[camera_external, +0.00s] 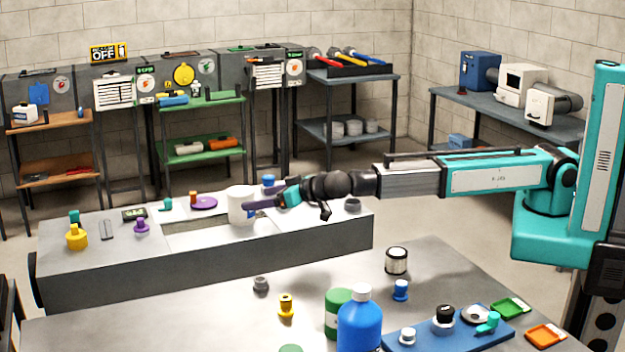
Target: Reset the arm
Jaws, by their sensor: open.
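My teal and grey arm reaches in from the right, stretched nearly level across the picture above the benches. My gripper (288,205) is at its left end, over the right part of the long grey bench (300,262). A white cylinder (240,205) stands on that bench just left of the gripper. A purple item (262,203) shows between the gripper and the white cylinder; I cannot tell whether they touch. The jaws are open. A dark part of the gripper hangs down at its right side.
The near table (190,325) carries a blue bottle (359,325), a green can (336,310), a white-and-black jar (396,261) and a blue tray (470,335) with small parts. Small coloured fittings stand on the long bench's left. Shelves and dark cabinets line the back wall.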

